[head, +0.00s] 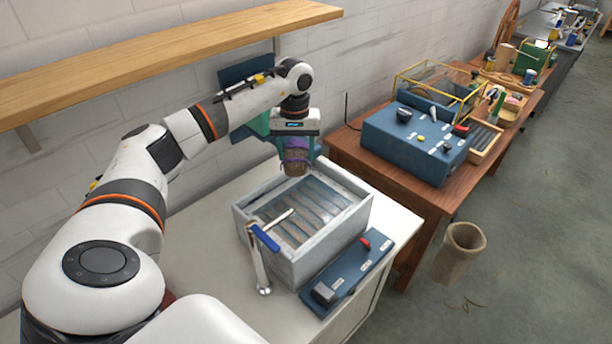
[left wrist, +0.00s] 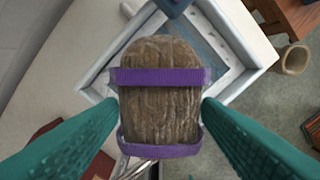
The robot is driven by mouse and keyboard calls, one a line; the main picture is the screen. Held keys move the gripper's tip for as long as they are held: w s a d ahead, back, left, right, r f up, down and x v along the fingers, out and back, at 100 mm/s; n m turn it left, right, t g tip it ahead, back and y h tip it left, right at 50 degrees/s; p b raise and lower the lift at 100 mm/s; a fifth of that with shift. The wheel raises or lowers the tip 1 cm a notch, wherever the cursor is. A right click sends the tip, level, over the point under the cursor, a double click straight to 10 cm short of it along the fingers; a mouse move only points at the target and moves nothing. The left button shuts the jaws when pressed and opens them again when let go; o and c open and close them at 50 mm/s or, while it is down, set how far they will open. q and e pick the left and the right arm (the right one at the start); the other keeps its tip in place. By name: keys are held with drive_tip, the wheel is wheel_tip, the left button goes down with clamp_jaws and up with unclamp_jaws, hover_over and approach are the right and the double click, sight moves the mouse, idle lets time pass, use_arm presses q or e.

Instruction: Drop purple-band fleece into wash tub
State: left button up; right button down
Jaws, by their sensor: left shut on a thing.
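The purple-band fleece (head: 296,160) is a brown bundle with purple straps. It also shows large in the left wrist view (left wrist: 160,95), between the two teal fingers. My left gripper (head: 297,147) is shut on the fleece and holds it in the air above the far side of the wash tub. The wash tub (head: 300,262) is a light grey rectangular box with slats or ripples inside, on a white counter. Its rim (left wrist: 255,62) shows behind the fleece in the left wrist view. The fleece hides part of the tub there. My right gripper is not in view.
A faucet with a blue handle (head: 262,238) stands at the tub's front, its spout over the tub. A blue control panel (head: 347,272) lies right of the tub. A wooden shelf (head: 150,55) runs above. A wooden bench with a blue machine (head: 415,140) stands to the right.

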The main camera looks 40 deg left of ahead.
use_arm(q)
drive_tip(key=shift+f+b, duration=0.75)
drive_tip(key=shift+f, duration=0.85)
drive_tip(key=o, duration=1)
drive_tip(key=shift+r, duration=0.1)
wheel_tip(320, 180, up, 11)
drive_tip(key=shift+f+b, duration=0.1)
drive_tip(key=shift+b, duration=1.15)
drive_tip(key=shift+r, duration=0.55)
